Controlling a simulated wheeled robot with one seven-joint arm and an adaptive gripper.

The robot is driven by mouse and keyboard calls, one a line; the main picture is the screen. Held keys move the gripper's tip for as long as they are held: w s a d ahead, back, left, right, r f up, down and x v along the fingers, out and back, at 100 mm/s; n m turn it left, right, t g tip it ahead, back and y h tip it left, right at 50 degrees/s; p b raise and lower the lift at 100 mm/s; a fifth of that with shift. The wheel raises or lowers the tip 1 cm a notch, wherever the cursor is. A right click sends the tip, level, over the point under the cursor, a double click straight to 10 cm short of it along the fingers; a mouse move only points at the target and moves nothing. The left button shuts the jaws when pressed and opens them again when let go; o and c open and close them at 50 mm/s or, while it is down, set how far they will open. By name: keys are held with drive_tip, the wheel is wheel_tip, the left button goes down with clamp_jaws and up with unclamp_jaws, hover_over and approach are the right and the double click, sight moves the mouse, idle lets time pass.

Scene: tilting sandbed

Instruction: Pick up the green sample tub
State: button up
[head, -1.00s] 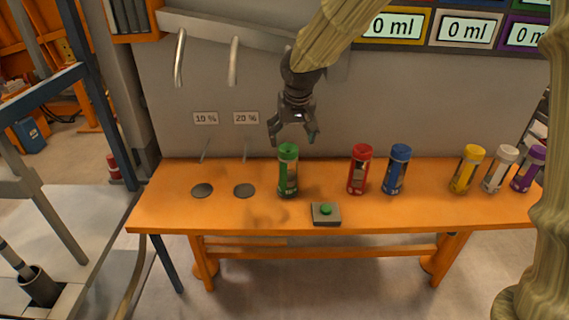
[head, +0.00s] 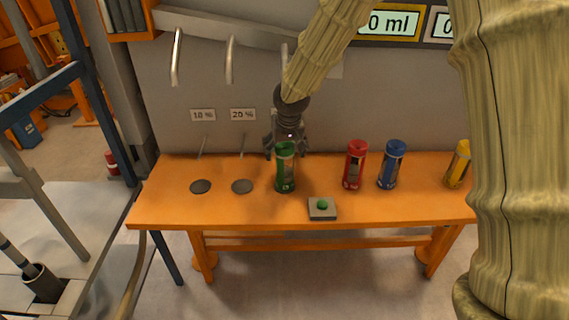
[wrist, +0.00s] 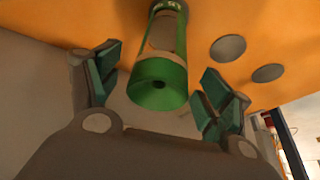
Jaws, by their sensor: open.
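The green sample tub (head: 285,172) stands upright on the orange bench, a cylinder with green ends and a clear-looking middle. My gripper (head: 286,147) is at the tub's top in the head view, apparently just behind or above it. In the wrist view the tub (wrist: 160,80) lies between the two open fingers (wrist: 155,92), its green cap toward the camera. Bare space shows between the tub and each finger. Whether any finger touches it cannot be told.
The orange bench (head: 400,208) also carries a red tub (head: 355,165), a blue tub (head: 394,165) and a yellow tub (head: 458,164) to the right. Two dark discs (head: 201,187) lie left, below metal spouts (head: 176,58).

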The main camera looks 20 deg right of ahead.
drive_tip(key=shift+x, duration=1)
drive_tip(key=c, duration=1.7)
drive_tip(key=shift+r, duration=0.15)
